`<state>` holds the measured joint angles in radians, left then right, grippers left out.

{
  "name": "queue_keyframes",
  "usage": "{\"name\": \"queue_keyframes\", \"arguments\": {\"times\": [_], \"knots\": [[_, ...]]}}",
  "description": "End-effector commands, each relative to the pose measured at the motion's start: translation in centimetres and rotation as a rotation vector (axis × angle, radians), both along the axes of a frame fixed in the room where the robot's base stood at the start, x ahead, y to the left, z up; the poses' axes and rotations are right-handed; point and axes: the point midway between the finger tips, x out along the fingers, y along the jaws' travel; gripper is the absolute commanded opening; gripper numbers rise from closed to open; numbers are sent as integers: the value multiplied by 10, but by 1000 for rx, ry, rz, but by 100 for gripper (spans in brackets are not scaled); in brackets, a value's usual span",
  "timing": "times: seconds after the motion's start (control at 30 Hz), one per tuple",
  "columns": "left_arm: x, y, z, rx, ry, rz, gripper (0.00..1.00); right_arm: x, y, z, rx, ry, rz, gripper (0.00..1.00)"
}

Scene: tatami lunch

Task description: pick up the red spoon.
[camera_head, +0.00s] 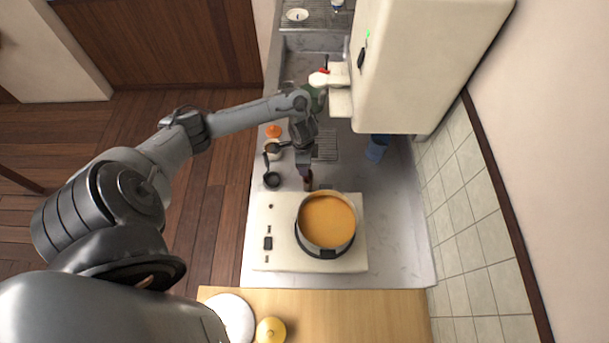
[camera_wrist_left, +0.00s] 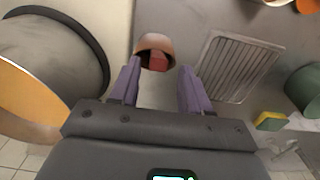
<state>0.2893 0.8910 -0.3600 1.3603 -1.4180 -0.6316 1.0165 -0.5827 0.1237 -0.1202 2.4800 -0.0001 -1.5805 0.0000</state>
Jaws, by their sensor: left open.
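A small brown-orange rounded thing with a red part (camera_wrist_left: 156,58) shows just beyond my fingertips in the left wrist view. It looks like the red spoon seen nearly end-on, but its full shape is hidden. In the head view it is a small dark reddish shape (camera_head: 308,182) by the pot's far-left rim. My left gripper (camera_wrist_left: 160,70) is open, its purple fingers on either side of the red part, not visibly touching it. In the head view my left gripper (camera_head: 304,172) points down at it. My right gripper is out of view.
A pot of orange soup (camera_head: 328,195) stands on a white stove (camera_head: 281,247) close to my left gripper. A drain grate (camera_wrist_left: 240,65) and sponge (camera_wrist_left: 271,121) are nearby. A white cabinet (camera_head: 425,60) overhangs the counter.

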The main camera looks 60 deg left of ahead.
Motion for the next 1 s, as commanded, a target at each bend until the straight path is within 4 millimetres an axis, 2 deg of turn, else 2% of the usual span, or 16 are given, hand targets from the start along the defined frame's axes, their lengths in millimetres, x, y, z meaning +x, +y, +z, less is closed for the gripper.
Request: {"name": "queue_keyframes", "arguments": {"times": [0.2,0.3,0.63,0.93,1.0], "knots": [[-4,-4,-30,-2,3,1,47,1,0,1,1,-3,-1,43],[-4,-4,-38,0,1,0,47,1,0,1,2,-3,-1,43],[-4,-3,-43,1,0,-1,47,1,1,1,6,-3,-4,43],[-4,-3,-42,1,0,-2,1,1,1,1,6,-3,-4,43],[-4,-3,-42,1,0,-2,0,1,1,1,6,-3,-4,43]]}}
